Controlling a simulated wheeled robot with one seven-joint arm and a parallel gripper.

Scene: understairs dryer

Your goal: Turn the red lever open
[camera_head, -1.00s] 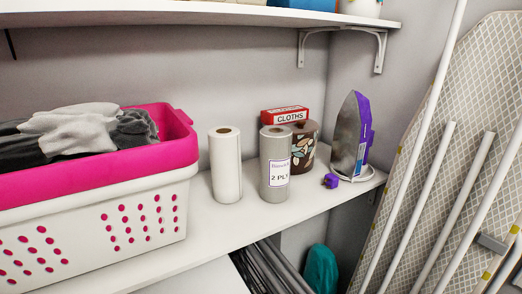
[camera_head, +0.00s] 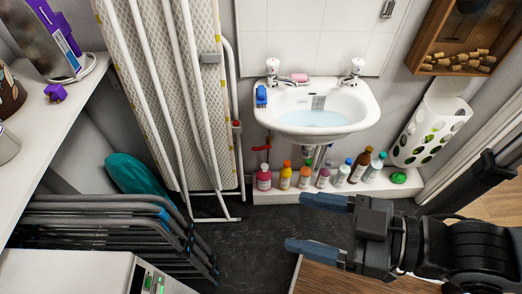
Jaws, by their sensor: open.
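The red lever (camera_head: 262,148) is small and sits low on the wall below the left side of the white sink (camera_head: 318,110), just right of the ironing board's legs. A bit of red also shows just under it. It is too small to tell how its handle is turned. My gripper (camera_head: 306,223) comes in from the right, pointing left, with its two blue-grey fingers apart and nothing between them. It is lower in the picture than the lever and to its right, well apart from it.
Several bottles (camera_head: 304,179) stand in a row on a low ledge under the sink. A folded ironing board (camera_head: 165,80) leans just left of the lever. Folded chairs (camera_head: 110,225) and a white appliance (camera_head: 75,272) are at the lower left. Dark floor (camera_head: 245,250) is clear.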

